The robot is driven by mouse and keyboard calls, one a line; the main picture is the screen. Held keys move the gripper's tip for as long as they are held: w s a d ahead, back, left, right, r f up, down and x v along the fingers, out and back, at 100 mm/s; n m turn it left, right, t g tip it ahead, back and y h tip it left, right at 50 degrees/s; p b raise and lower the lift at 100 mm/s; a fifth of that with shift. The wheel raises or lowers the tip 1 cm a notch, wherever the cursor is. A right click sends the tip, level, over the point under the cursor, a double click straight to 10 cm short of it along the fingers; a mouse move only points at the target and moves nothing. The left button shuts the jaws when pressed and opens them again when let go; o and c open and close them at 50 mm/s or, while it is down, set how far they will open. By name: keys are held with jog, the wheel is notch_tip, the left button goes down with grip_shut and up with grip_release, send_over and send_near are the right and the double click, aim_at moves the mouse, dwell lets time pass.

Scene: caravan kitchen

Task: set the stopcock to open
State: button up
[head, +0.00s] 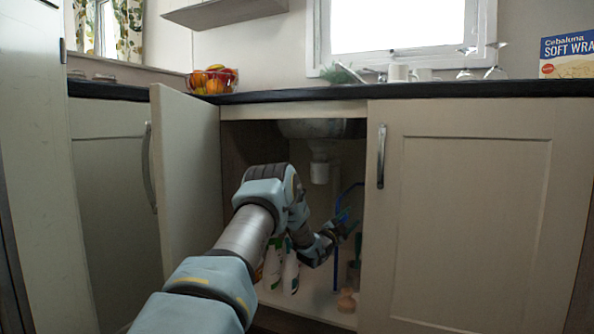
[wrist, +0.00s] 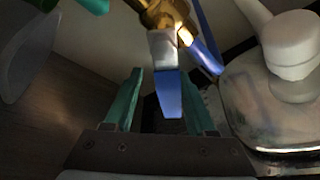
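The stopcock has a brass body (wrist: 168,14) at the top of the wrist view, with a grey metal part and a blue lever (wrist: 169,95) extending down toward my gripper. A blue pipe (wrist: 201,38) runs diagonally beside it. My gripper (wrist: 165,95) is open, with one teal finger on each side of the lever. There is a clear gap at the left finger; the right finger is nearer the lever, and I cannot tell whether it touches. In the head view my gripper (head: 347,226) is inside the cupboard by the blue pipe (head: 337,250); the stopcock is mostly hidden there.
The left cupboard door (head: 187,180) stands open; the right door (head: 470,210) is shut. The metal sink bowl (head: 300,128) and white drain (head: 320,171) hang above my gripper. White bottles (head: 290,272) and a terracotta-coloured object (head: 346,301) stand on the cupboard floor.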

notch_tip(320, 180, down, 5)
jog(key=s+d+m+g+y+b, duration=0.1)
jog(key=d+m+g, duration=0.15)
jog(key=m, duration=0.65)
jog(key=w+a+p+v, duration=0.1)
jog(key=p+v, duration=0.3)
jog(key=v, duration=0.7)
jog(key=s+a+r+n+y+p, duration=0.2)
jog(key=a+r+n+y+p, duration=0.1)
jog(key=r+p, duration=0.5)
jog(key=s+a+r+n+g+y+p, duration=0.1)
jog(key=s+a+r+n+y+p, duration=0.2)
jog(key=a+r+n+p, duration=0.3)
jog(key=s+a+r+n+g+y+p, duration=0.1)
jog(key=a+r+n+y+p, duration=0.3)
jog(key=r+p, duration=0.6)
notch_tip(320, 180, up, 4)
jog(key=shift+s+a+f+n, duration=0.1)
jog(key=shift+s+a+n, duration=0.5)
jog(key=shift+a, duration=0.5)
jog(key=shift+s, duration=0.1)
